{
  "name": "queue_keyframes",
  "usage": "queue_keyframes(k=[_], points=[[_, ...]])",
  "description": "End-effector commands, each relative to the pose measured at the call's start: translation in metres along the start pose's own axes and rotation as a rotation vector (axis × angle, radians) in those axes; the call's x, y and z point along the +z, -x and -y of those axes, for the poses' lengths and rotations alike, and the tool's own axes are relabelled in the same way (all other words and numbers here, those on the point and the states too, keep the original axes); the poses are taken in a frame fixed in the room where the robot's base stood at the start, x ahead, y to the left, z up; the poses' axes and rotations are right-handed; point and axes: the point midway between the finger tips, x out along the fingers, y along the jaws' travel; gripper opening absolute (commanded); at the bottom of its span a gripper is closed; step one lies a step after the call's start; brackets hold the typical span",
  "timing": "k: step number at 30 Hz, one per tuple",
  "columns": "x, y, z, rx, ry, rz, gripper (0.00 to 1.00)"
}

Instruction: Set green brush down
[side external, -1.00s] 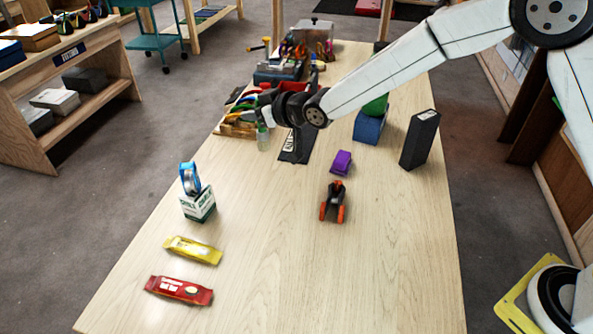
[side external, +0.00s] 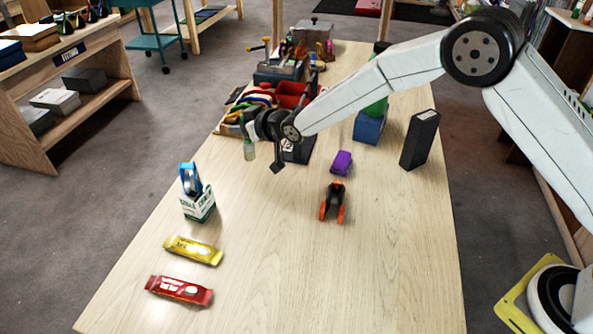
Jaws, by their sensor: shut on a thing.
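My gripper (side external: 247,124) is over the far left part of the wooden table, beside a rack of colourful gear. It is shut on a small pale-green upright thing, which appears to be the green brush (side external: 249,150). The brush hangs below the jaws; its upper end is hidden by the gripper. I cannot tell whether its lower end touches the table (side external: 270,250).
Colourful gear (side external: 262,98) lies behind the gripper. A blue box (side external: 368,128), black block (side external: 420,140), purple block (side external: 341,162) and orange-black device (side external: 332,202) stand right. A tape roll (side external: 190,178) on a box, yellow bar (side external: 193,250) and red bar (side external: 180,290) are nearer.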

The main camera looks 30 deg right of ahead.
Motion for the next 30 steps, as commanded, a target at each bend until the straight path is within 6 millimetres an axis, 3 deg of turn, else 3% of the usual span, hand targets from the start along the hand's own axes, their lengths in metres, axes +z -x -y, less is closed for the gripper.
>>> queue_keyframes(k=[10, 24, 25, 28, 30], points=[[0.029, -0.015, 0.0, 0.0, 0.001, 0.001, 0.0], [0.033, -0.017, 0.0, 0.0, 0.0, 0.0, 0.0], [0.034, -0.017, 0.0, 0.0, 0.0, 0.0, 0.34], [0.033, -0.017, 0.0, 0.0, 0.0, 0.0, 0.66], [0.033, -0.017, 0.0, 0.0, 0.0, 0.0, 0.67]])
